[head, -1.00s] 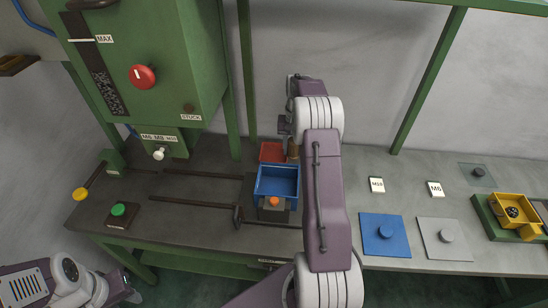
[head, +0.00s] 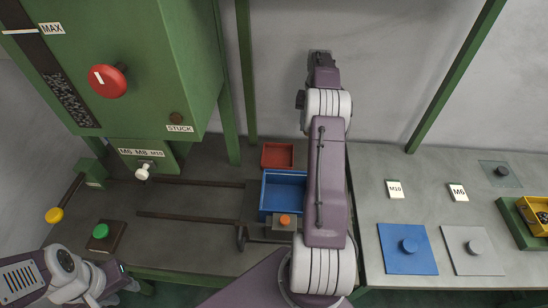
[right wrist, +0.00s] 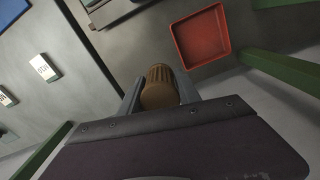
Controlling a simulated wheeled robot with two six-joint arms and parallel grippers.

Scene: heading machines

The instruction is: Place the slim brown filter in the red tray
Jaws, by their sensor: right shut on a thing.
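The slim brown filter (right wrist: 158,86) is a ribbed brown cylinder in the right wrist view. My right gripper (right wrist: 160,92) is shut on it, with a grey finger on each side. The red tray (right wrist: 201,37) is a square, empty tray, apart from the filter and above and to its right in that view. In the head view the red tray (head: 278,155) stands at the back, behind the blue bin.
The blue bin (head: 270,187) stands in front of the red tray, with an orange button (head: 285,221) before it. A green machine (head: 150,60) rises at the left. Blue (head: 408,262) and grey plates (head: 472,262) lie at the right. A green post stands behind the tray.

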